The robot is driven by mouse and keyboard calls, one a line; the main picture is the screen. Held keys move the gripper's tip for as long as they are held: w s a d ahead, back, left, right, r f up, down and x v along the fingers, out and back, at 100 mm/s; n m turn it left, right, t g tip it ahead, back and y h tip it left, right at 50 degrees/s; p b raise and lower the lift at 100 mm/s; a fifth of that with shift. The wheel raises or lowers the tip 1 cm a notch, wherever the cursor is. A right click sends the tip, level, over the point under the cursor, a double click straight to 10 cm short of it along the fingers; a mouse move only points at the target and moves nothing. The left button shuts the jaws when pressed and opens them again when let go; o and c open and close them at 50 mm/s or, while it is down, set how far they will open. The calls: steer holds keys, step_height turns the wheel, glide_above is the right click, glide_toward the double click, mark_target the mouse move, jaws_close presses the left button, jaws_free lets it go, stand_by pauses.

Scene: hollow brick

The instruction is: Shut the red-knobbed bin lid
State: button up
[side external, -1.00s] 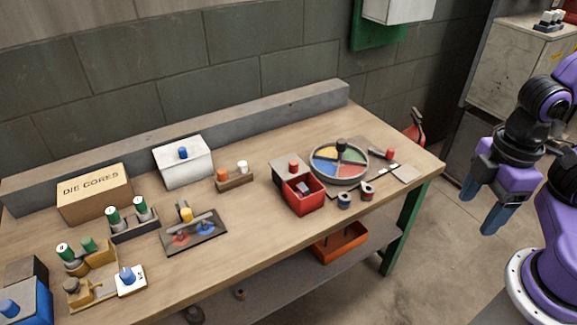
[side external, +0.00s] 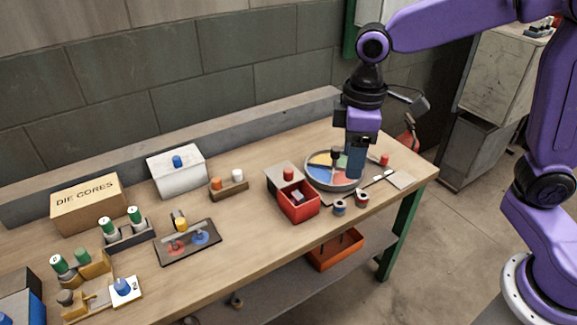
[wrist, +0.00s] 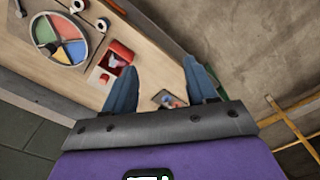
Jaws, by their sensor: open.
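The red bin (side external: 299,206) stands on the right half of the bench, its top open at the front, with a small pale item inside. The grey lid (side external: 279,176) with its red knob (side external: 288,174) sits at the bin's back, off the front opening. The red bin (wrist: 122,52) and the red knob (wrist: 104,78) also show in the wrist view. My gripper (side external: 356,175) is open and empty. In the side view it hangs right of the bin, in front of part of the round dish. In the wrist view its fingers (wrist: 160,68) point toward the bench.
A round dish with coloured sectors and a black knob (side external: 335,153) stands right of the bin. Two small spools (side external: 339,207) lie near the front edge. A wooden block with orange and white knobs (side external: 228,187) stands left. Bare bench lies between block and bin.

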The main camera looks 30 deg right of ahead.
steer(key=w+a+f+m, duration=0.2)
steer(key=w, duration=1.3)
steer(key=m, duration=0.1)
glide_toward(288, 170)
step_height(288, 170, down, 8)
steer(key=shift+w+f, duration=0.15)
steer(key=shift+f, duration=0.1)
